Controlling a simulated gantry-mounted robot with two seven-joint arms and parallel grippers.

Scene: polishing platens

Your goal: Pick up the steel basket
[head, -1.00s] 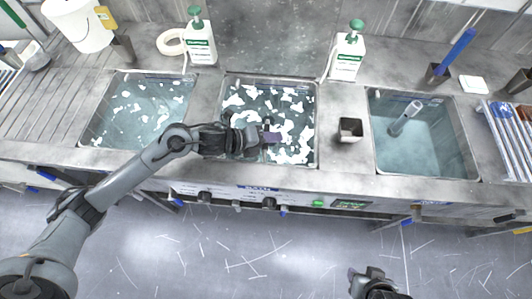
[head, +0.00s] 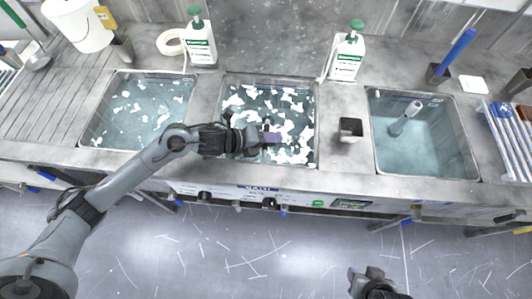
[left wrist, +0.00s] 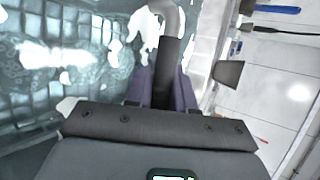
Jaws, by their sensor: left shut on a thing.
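My left gripper (head: 270,138) is over the front of the middle sink (head: 319,130). In the left wrist view its purple fingers (left wrist: 163,88) are shut on the black grip of the steel basket's handle (left wrist: 169,58). A bent grey tube rises from that grip. The basket's mesh (left wrist: 45,112) shows dimly under the water at the left of that view. In the head view, white foam and my gripper hide most of the basket. My right gripper (head: 370,279) is at the bottom edge, away from the counter; its jaws are unclear.
A left sink (head: 142,122) also has foam, and a right sink (head: 424,140) holds clear water and a pale cylinder. A small dark cup (head: 350,130) stands right of the middle sink. Green-capped bottles (head: 201,42) (head: 347,57) stand behind.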

